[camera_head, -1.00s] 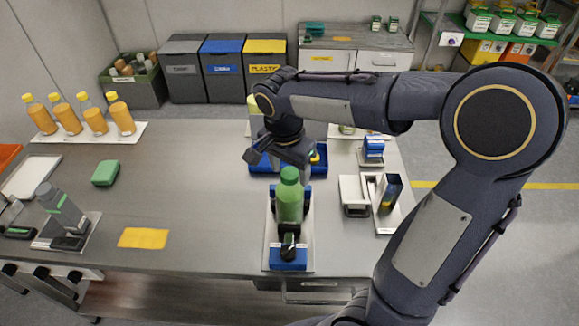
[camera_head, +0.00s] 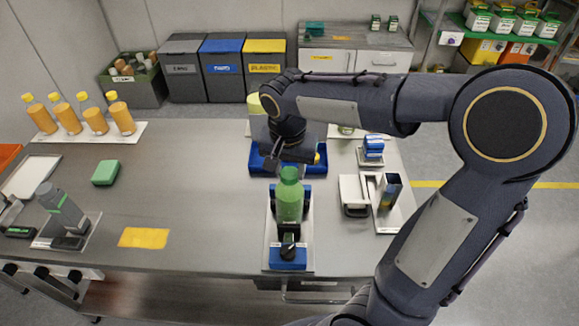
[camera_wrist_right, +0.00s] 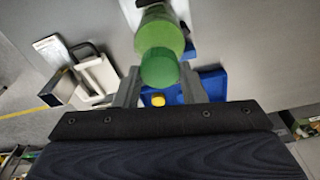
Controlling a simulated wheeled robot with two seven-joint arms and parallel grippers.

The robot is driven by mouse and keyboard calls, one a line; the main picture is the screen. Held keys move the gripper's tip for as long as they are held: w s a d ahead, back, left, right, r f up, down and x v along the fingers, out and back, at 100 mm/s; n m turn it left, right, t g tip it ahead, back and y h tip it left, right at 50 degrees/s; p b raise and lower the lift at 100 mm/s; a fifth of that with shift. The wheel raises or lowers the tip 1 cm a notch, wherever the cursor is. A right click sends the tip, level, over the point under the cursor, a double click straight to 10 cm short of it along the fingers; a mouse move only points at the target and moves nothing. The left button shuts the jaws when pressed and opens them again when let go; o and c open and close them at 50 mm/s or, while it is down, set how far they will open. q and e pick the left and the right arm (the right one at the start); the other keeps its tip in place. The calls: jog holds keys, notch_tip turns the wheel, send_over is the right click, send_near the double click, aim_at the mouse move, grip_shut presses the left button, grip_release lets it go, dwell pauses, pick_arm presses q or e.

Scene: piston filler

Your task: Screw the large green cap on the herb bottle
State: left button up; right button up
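The herb bottle (camera_head: 289,206) is light green and stands upright in a holder with a blue base (camera_head: 287,258) near the table's front edge. The darker green cap (camera_head: 290,174) sits on top of its neck; how tightly it is seated I cannot tell. In the right wrist view the cap (camera_wrist_right: 160,67) overlaps the bottle (camera_wrist_right: 160,32) and appears between my finger outlines, with no clear contact. My right gripper (camera_head: 284,162) is just behind and above the cap, and its fingers are apart. My left gripper is out of view.
A blue tray (camera_head: 262,168) with a yellow item lies behind the bottle. A white device (camera_head: 353,190) and a dark container (camera_head: 390,190) stand to the right. A grey bottle (camera_head: 62,208), yellow cloth (camera_head: 144,238) and green block (camera_head: 106,172) are left; table between is clear.

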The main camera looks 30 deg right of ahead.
jog(key=c, duration=0.4)
jog(key=shift+c, duration=0.6)
jog(key=m, duration=0.3)
jog(key=shift+m, duration=0.3)
jog(key=m, duration=0.3)
jog(key=shift+m+g, duration=0.3)
jog(key=shift+g, duration=0.1)
jog(key=m, duration=0.7)
jog(key=shift+m+g, duration=0.3)
jog(key=shift+g, duration=0.1)
jog(key=o, duration=1.3)
jog(key=shift+c, duration=0.2)
